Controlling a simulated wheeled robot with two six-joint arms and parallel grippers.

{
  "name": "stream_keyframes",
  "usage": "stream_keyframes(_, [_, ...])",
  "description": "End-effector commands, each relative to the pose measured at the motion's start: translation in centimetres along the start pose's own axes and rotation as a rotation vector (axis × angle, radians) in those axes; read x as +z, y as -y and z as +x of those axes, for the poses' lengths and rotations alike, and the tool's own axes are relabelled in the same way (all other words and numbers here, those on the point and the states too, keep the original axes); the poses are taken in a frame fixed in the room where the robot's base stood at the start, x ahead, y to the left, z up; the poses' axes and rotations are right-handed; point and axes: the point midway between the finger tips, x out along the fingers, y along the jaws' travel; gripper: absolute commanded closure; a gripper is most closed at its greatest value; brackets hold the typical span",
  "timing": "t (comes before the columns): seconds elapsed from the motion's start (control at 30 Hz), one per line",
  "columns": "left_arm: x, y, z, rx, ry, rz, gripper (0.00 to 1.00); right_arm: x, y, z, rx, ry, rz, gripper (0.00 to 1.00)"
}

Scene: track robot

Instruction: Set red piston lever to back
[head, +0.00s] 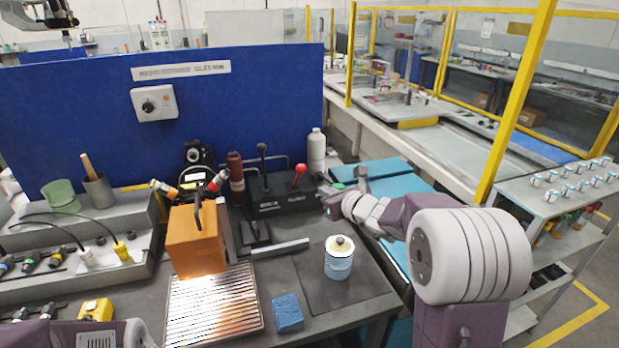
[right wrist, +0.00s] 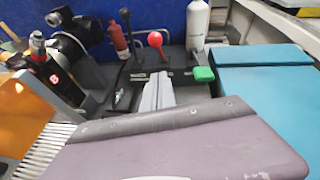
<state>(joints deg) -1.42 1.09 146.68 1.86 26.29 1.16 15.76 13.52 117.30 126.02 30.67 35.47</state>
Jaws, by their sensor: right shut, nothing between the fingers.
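The red piston lever (head: 300,169) has a round red knob on a short stem and stands on a black control block (head: 285,202) at the back of the bench. It also shows in the right wrist view (right wrist: 155,40), at the top centre. A taller black-knobbed lever (head: 262,148) stands to its left. My right gripper (head: 329,202) is at the right end of the block, to the right of the red knob and lower. In the right wrist view its grey fingers (right wrist: 157,92) are together, empty, pointing towards the lever. No contact shows. My left gripper is out of view.
A white bottle (head: 316,150) stands behind the block and a dark red bottle (head: 236,178) to its left. A green piece (right wrist: 203,74) is at the block's right end. An orange block (head: 194,243), a light-blue can (head: 338,262) and a blue sponge (head: 288,313) are on the bench.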

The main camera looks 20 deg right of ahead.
Motion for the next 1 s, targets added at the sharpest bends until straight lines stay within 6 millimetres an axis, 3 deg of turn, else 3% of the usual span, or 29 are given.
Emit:
stream_keyframes(0.3, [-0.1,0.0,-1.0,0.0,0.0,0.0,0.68,0.1,-0.1,6.9,0.002,-0.002,0.0,1.0])
stream_keyframes(0.4, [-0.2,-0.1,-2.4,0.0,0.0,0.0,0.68,1.8,0.0,8.0,0.001,0.0,-0.002,1.0])
stream_keyframes(0.6, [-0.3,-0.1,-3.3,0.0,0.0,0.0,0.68,2.8,0.0,9.4,-0.001,-0.001,0.0,1.0])
stream_keyframes(1.0, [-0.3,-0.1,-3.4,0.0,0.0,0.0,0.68,2.9,0.0,9.6,-0.001,-0.001,-0.001,1.0])
